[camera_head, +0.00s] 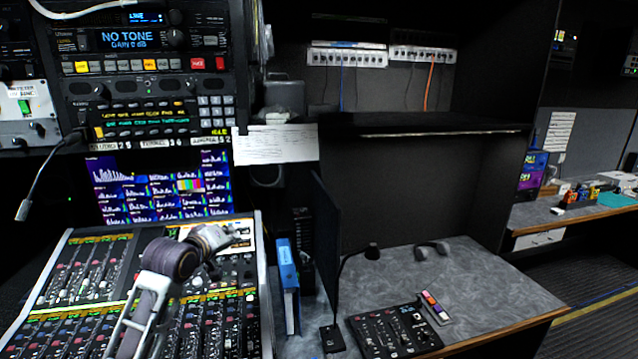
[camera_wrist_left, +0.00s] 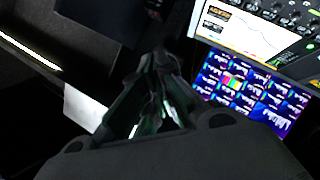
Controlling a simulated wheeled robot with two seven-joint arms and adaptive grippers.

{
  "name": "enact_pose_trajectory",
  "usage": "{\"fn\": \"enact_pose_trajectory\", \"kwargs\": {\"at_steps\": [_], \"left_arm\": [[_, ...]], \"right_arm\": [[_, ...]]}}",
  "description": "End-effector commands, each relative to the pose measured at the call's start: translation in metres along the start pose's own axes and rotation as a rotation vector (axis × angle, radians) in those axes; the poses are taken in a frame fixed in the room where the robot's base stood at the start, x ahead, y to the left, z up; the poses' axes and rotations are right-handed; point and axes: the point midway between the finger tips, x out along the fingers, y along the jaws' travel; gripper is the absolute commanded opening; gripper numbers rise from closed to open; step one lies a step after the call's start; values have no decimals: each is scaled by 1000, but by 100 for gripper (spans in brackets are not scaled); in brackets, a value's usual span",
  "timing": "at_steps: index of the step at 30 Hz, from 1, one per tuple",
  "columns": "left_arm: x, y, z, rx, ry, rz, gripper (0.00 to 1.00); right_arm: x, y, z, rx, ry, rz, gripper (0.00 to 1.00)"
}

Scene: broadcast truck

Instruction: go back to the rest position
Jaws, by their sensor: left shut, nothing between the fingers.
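My left arm rises from the bottom of the head view over the mixing console (camera_head: 65,300). My left gripper (camera_head: 222,235) is shut and empty above the upper right part of that console, below the right side of the monitor (camera_head: 130,195). In the left wrist view its dark fingers (camera_wrist_left: 158,62) are together, with nothing between them. The monitor also shows at the right of that view (camera_wrist_left: 255,85). My right gripper is in neither view.
A blue binder (camera_head: 287,275) stands just right of the console. A dark upright panel (camera_head: 327,240) separates it from a grey desk (camera_head: 470,285) with a small control box (camera_head: 392,332), a gooseneck microphone (camera_head: 371,251) and a headset (camera_head: 433,249). A paper sheet (camera_head: 275,144) hangs above.

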Motion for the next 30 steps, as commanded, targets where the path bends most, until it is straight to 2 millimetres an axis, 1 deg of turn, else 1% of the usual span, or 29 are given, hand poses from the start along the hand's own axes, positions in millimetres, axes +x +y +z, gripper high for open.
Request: {"fn": "enact_pose_trajectory", "kwargs": {"at_steps": [1,3,8,14,18,23,30], "left_arm": [[-1,-9,16,20,-22,-18,0],[-3,-21,33,53,-47,-43,0],[-12,-46,73,127,-109,-96,0],[-27,-76,121,217,-192,-156,0],[-40,-97,153,277,-253,-193,0],[-59,-118,188,346,-325,-232,0],[-93,-149,235,443,-440,-283,0]], "right_arm": [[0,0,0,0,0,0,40],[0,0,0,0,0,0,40],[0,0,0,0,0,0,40],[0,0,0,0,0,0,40],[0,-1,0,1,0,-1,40],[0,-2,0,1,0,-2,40],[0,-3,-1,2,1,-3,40]]}}
